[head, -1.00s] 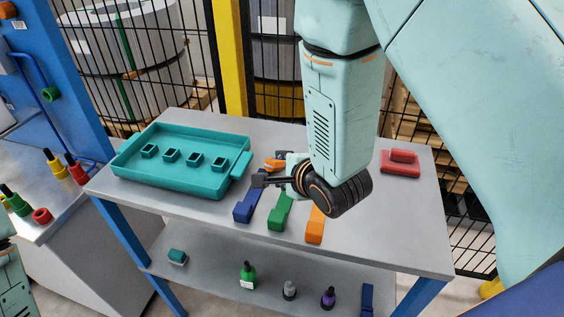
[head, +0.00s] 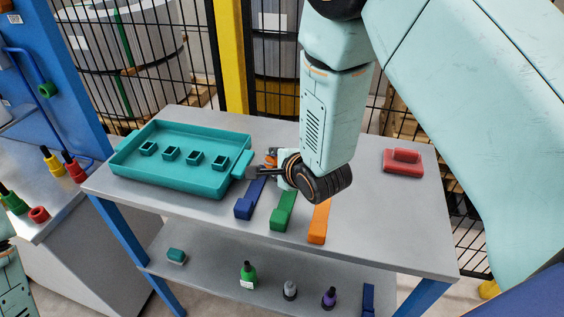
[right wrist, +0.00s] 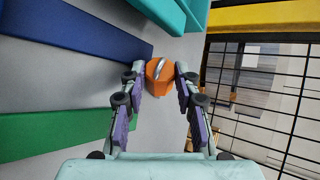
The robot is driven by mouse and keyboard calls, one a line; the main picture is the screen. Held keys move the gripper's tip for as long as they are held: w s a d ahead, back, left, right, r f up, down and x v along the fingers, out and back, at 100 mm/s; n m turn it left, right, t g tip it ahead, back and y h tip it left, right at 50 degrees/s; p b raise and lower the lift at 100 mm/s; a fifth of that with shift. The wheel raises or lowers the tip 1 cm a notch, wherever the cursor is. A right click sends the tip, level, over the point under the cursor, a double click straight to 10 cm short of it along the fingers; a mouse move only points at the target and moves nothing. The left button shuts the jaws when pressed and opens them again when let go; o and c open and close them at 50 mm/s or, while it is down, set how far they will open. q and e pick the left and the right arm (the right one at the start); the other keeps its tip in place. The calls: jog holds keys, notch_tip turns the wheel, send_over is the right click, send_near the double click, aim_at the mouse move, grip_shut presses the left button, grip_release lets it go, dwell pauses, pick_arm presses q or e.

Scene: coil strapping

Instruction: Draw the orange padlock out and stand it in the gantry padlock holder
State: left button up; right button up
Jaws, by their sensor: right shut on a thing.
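The orange padlock (right wrist: 157,82), with a shiny metal shackle, sits between the fingertips of my right gripper (right wrist: 159,88) in the right wrist view. The gripper is shut on it. In the head view the right gripper (head: 256,173) reaches left, close to the right end of a teal tray (head: 190,187). Only a bit of the padlock (head: 271,158) shows there, behind the gripper. Whether it is clear of the table I cannot tell. The tray holds several small square sockets, all looking empty. I cannot single out the padlock holder. My left gripper is out of view.
Blue (head: 249,200), green (head: 283,212) and orange (head: 319,222) long blocks lie on the grey table (head: 370,225) below the right gripper. A red block-shaped thing (head: 404,162) lies at the right. Bottles stand on the lower shelf. A black mesh fence is behind.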

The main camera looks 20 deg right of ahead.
jog(key=shift+s+d, duration=0.15)
jog(key=shift+s, duration=0.35)
grip_shut()
jog(key=shift+w+r, duration=0.2)
jog(key=shift+r, duration=0.05)
pick_arm(q)
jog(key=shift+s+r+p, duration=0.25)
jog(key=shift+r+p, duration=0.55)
jog(key=shift+p, duration=0.05)
pick_arm(e)
notch_tip(320, 180, up, 9)
